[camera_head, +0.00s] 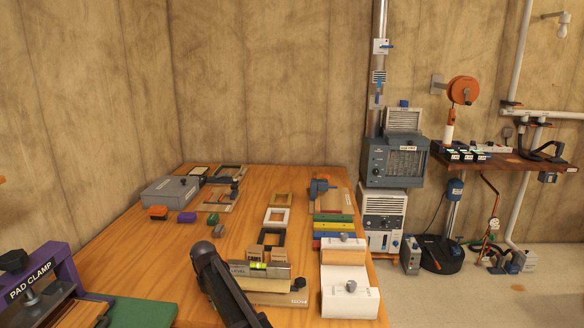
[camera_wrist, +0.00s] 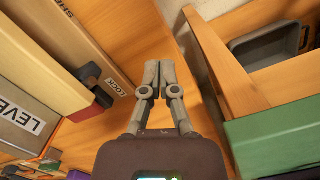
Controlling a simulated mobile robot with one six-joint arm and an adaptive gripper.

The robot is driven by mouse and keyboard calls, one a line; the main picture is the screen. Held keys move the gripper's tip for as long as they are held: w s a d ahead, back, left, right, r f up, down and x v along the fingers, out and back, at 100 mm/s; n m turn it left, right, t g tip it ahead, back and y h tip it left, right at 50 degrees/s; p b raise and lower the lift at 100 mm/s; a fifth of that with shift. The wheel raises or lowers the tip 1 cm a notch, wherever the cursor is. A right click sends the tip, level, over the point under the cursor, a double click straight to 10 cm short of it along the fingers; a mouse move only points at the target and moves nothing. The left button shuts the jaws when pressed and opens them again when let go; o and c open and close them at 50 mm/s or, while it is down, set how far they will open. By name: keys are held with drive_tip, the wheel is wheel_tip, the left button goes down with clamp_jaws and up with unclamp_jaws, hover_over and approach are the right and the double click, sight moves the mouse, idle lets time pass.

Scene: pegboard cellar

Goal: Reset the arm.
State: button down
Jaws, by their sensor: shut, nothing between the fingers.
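My gripper (camera_wrist: 158,82) shows in the wrist view with its two grey fingers close together, shut and empty. It is above or in front of an orange wooden surface, between labelled boxes at the left and a wooden piece at the right. It touches nothing that I can make out. In the head view my dark arm (camera_head: 225,285) rises from the bottom edge over the wooden bench (camera_head: 150,235); I cannot make out the fingers there.
A box marked LEVEL (camera_wrist: 30,120) and one marked LOCK (camera_wrist: 85,45) are near the fingers' left. A green block (camera_wrist: 275,145) is at the right. On the bench, a purple pad clamp (camera_head: 50,270), grey case (camera_head: 170,192), frames and white blocks (camera_head: 350,295) surround my arm.

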drive_tip(key=s+d+m, duration=0.3)
drive_tip(key=d, duration=0.8)
drive_tip(key=s+d+m, duration=0.2)
drive_tip(key=d, duration=0.9)
drive_tip(key=s+d+m, duration=0.4)
drive_tip(key=s+d, duration=0.3)
drive_tip(key=d, duration=0.3)
drive_tip(key=s+d+m, duration=0.3)
drive_tip(key=s+d, duration=0.3)
drive_tip(key=d, duration=0.3)
wheel_tip(320, 180, up, 14)
drive_tip(key=p, duration=1.4)
drive_tip(key=shift+w+y, duration=0.2)
drive_tip(key=shift+y, duration=0.2)
